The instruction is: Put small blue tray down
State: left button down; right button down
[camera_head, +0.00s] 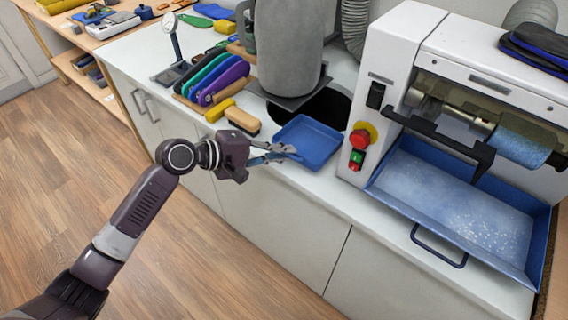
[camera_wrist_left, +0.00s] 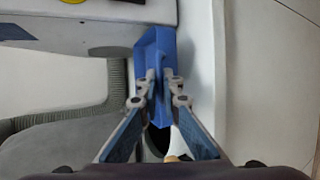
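The small blue tray (camera_head: 312,140) is at the counter's front edge, between the grey cylinder and the grinding machine. It looks roughly level; I cannot tell whether its underside touches the counter. My left gripper (camera_head: 288,152) reaches in from the left, with its fingers at the tray's near left edge. In the left wrist view the fingertips (camera_wrist_left: 160,84) are close together on the rim of the blue tray (camera_wrist_left: 157,48), so the gripper looks shut on it. My right gripper is in neither view.
A white machine (camera_head: 393,55) with a large blue catch tray (camera_head: 412,214) stands right. A dark round opening (camera_head: 325,106) lies behind the small tray.

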pick_arm(q)
jog(key=shift+f, duration=2.35)
jog(key=c, duration=2.1)
grip_release()
jog(key=shift+a, duration=0.1)
